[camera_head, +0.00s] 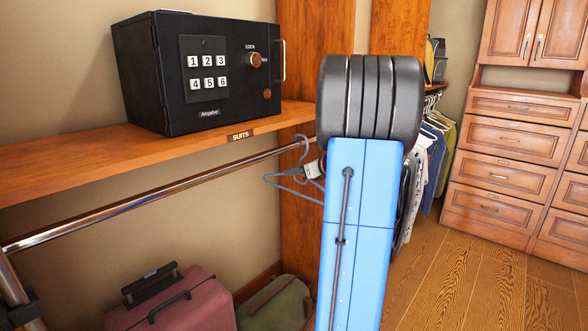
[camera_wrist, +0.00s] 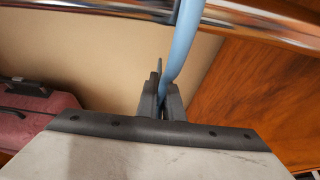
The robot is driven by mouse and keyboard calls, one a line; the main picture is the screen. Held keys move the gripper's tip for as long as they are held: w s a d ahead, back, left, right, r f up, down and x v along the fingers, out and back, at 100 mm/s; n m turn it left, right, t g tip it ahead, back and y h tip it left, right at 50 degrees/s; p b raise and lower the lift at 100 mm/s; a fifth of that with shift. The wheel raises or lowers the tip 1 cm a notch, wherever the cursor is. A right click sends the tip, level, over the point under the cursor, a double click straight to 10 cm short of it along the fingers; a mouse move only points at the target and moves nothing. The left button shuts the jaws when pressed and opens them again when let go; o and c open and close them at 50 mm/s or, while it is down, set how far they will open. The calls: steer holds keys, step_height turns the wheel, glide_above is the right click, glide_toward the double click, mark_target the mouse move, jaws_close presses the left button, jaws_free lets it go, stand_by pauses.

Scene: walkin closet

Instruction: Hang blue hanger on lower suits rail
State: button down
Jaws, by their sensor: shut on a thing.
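The blue hanger (camera_head: 284,183) is at the right end of the lower suits rail (camera_head: 150,201), a chrome bar under the shelf labelled SUITS (camera_head: 240,136). My gripper (camera_head: 313,168) is shut on the hanger below its hook, partly hidden behind my blue arm. The hook (camera_head: 304,143) rises to rail height. In the wrist view, the fingers (camera_wrist: 163,98) clasp the hanger's blue neck (camera_wrist: 183,50), which crosses in front of the rail (camera_wrist: 110,13) and leaves the top edge. I cannot tell whether the hook rests on the rail.
A black safe (camera_head: 205,75) stands on the shelf. A wooden upright panel (camera_head: 297,235) closes the rail's right end. A red suitcase (camera_head: 172,300) and a green bag (camera_head: 275,305) lie below. Clothes (camera_head: 437,150) hang beyond my arm. The rail's left stretch is empty.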

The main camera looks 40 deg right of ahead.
steer(key=shift+f, duration=0.25)
steer(key=c, duration=1.8)
jaws_free()
steer(key=v, duration=1.7)
steer(key=shift+s, duration=0.2)
